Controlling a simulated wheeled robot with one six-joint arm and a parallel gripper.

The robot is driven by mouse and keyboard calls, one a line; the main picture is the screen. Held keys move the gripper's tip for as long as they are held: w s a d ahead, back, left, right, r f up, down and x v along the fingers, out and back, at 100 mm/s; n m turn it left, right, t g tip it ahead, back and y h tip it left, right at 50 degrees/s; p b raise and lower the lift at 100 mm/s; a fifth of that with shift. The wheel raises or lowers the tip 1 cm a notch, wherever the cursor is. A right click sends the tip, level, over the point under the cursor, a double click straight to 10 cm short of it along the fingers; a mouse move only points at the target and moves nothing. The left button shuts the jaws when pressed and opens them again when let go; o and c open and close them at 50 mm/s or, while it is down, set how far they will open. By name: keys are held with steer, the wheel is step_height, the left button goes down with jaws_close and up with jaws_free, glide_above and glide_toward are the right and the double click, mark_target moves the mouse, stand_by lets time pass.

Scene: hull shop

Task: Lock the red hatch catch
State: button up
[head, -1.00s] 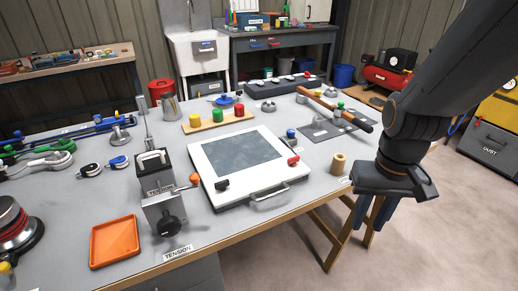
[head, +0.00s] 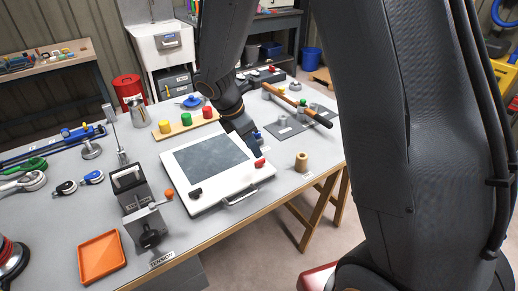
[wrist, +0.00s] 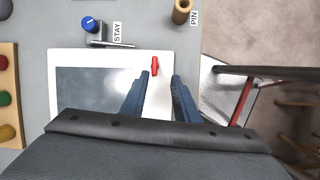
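The hatch (head: 233,188) is a white frame around a dark grey pane, lying flat on the bench; it also shows in the wrist view (wrist: 95,58). The red hatch catch (head: 260,163) sits on the frame's right side. In the wrist view the red catch (wrist: 155,66) is a short bar near the frame's edge, just past my fingertips and in line with the gap between them. My gripper (wrist: 161,76) is open and empty, blue fingers apart over the frame. In the head view my gripper (head: 258,150) is beside the catch; contact cannot be told.
A black catch (head: 196,193) and a handle (head: 240,198) are on the hatch's near side. In the wrist view a blue-knobbed stay (wrist: 90,25) and wooden pin (wrist: 181,11) lie beyond. A tension device (head: 148,225) and orange tray (head: 101,257) stand left.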

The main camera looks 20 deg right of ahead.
mark_target(260, 160)
steer(key=shift+n, duration=0.6)
steer(key=shift+w+p+x, duration=0.2)
steer(key=shift+x, duration=1.05)
steer(key=shift+w+p+x, duration=0.15)
steer(key=shift+p+x, duration=0.1)
steer(key=shift+x, duration=1.05)
steer(key=shift+w+p+x, duration=0.2)
steer(key=shift+x, duration=1.05)
steer(key=shift+a, duration=0.1)
jaws_close()
